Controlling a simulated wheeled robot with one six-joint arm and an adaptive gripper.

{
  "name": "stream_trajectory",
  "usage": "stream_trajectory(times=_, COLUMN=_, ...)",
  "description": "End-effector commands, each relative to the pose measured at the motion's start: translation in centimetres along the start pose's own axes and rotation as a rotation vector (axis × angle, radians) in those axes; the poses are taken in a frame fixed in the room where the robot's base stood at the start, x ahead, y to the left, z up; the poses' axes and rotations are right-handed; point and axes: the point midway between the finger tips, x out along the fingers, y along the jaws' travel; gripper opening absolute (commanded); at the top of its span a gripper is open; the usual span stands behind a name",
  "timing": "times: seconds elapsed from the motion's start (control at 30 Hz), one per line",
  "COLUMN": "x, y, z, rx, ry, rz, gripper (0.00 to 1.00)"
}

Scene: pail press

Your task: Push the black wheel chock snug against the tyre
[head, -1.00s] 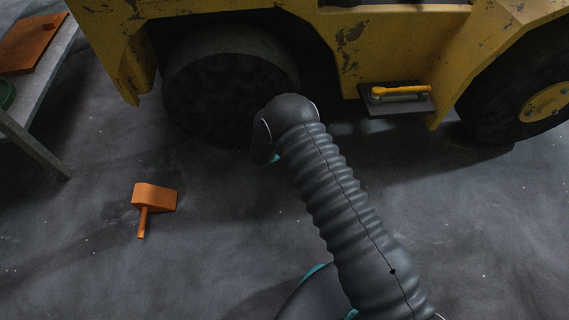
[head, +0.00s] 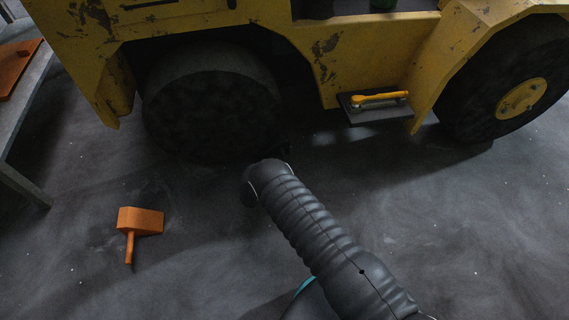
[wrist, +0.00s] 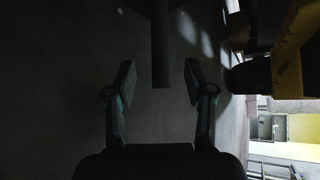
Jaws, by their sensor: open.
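The big black tyre (head: 212,115) stands under the yellow vehicle in the head view. My gripper (wrist: 159,72) shows in the wrist view with its two fingers apart. A dark straight bar (wrist: 160,45) runs down between the fingertips from a dark shape at the top edge; it looks like the black chock's handle, with a gap to each finger. The chock's body is mostly cut off there. In the head view my arm ends near the floor in front of the tyre's lower right and hides the gripper. Whether chock and tyre touch cannot be seen.
An orange chock with a handle (head: 140,221) lies on the floor at left. A grey table (head: 28,100) stands at the left edge. The yellow vehicle (head: 325,55) has a low step (head: 362,115) holding a yellow-handled item. Floor at right front is clear.

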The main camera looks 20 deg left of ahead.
Motion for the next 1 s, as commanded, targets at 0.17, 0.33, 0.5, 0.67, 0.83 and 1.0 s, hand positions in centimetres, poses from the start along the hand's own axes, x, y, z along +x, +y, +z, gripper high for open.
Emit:
stream_trajectory(times=0.17, x=3.1, y=0.1, z=-0.2, rx=0.003, ry=0.002, rz=-0.001, gripper=0.54)
stream_trajectory(times=0.33, x=5.3, y=0.1, z=-0.1, rx=0.002, ry=0.001, rz=-0.001, gripper=0.54)
stream_trajectory(times=0.5, x=6.4, y=0.0, z=0.0, rx=0.001, ry=0.000, rz=0.000, gripper=0.54)
stream_trajectory(times=0.67, x=6.7, y=0.0, z=-0.1, rx=0.001, ry=0.001, rz=0.001, gripper=0.54)
stream_trajectory(times=0.83, x=6.6, y=0.0, z=0.0, rx=0.001, ry=0.000, rz=0.001, gripper=0.54)
stream_trajectory(times=1.0, x=6.6, y=0.0, z=0.0, rx=0.001, ry=0.000, rz=0.000, gripper=0.16)
